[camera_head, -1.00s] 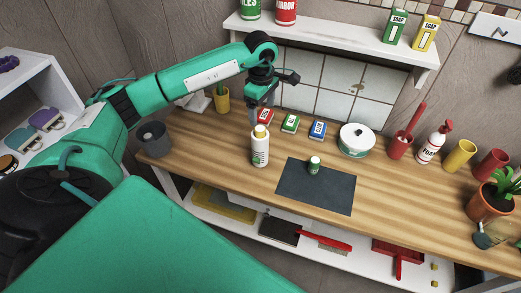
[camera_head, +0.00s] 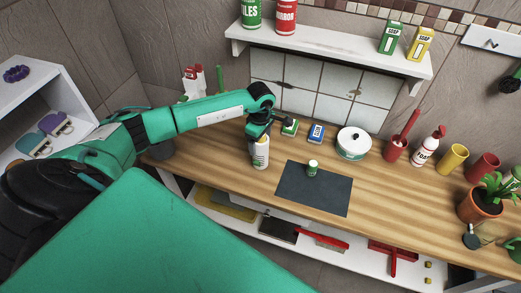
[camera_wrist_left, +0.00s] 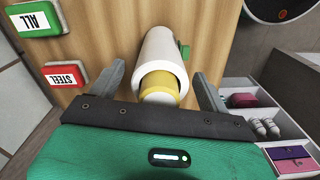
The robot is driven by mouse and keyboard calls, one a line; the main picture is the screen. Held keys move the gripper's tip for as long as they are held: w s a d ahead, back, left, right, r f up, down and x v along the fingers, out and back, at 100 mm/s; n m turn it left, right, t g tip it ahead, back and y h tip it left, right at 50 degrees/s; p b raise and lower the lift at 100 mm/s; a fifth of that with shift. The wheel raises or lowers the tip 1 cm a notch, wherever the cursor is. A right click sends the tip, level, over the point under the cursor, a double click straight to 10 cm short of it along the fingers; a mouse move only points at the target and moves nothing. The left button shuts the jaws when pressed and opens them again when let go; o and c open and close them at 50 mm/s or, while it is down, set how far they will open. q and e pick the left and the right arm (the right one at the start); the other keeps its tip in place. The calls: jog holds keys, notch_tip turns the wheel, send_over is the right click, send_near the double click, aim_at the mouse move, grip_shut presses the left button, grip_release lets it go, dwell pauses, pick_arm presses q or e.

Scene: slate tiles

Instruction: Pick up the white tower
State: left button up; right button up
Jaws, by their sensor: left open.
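In the wrist view, the left gripper (camera_wrist_left: 161,78) is open, with one finger on each side of the bottle and gaps visible. My right gripper is not in view.
Green (camera_head: 290,127) and blue (camera_head: 316,133) boxes stand behind, with a white round tin (camera_head: 353,142) farther right. A red box (camera_wrist_left: 66,74) lies near the left finger in the wrist view.

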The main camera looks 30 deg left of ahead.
pick_arm(q)
jog(key=shift+f, duration=0.95)
jog(key=shift+c, duration=0.5)
jog(key=c, duration=1.3)
jog(key=shift+r, duration=0.1)
